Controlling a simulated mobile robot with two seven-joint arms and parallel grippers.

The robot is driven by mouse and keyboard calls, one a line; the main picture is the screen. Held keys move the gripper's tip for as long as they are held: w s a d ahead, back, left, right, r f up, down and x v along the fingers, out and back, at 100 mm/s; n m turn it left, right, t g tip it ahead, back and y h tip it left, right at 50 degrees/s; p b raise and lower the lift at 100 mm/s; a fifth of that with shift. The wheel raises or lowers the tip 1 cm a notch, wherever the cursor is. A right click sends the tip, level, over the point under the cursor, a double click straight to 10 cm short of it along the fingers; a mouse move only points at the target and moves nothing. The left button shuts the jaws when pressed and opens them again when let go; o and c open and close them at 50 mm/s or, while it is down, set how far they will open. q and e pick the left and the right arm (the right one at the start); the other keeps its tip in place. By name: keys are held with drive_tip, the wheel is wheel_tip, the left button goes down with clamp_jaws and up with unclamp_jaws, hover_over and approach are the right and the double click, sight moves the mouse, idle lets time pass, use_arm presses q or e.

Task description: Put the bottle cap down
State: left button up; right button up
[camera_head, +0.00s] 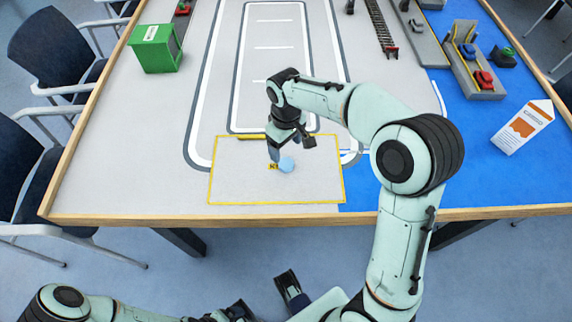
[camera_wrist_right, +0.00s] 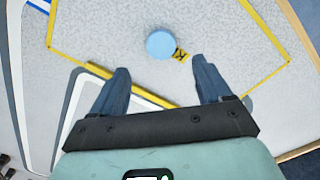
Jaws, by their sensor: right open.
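The bottle cap (camera_head: 286,164) is a small light-blue disc. It lies on the grey table top inside the yellow-outlined rectangle (camera_head: 233,203). In the right wrist view the cap (camera_wrist_right: 161,44) sits beyond the fingertips, with nothing between the fingers. My right gripper (camera_head: 276,155) points down beside the cap, on its left in the head view. In the right wrist view its two fingers (camera_wrist_right: 160,64) are spread wide and empty.
A small yellow marker (camera_head: 272,167) lies by the cap. A green box (camera_head: 156,47) stands at the left. The rectangle is otherwise mostly clear.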

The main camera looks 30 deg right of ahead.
sight(286, 163)
wheel_tip(286, 163, down, 7)
drive_tip(key=shift+s+f+b, duration=0.15)
drive_tip(key=shift+f+b, duration=0.05)
drive_tip(key=shift+b, duration=0.35)
drive_tip(key=c, duration=1.2)
drive_tip(key=shift+r, duration=0.1)
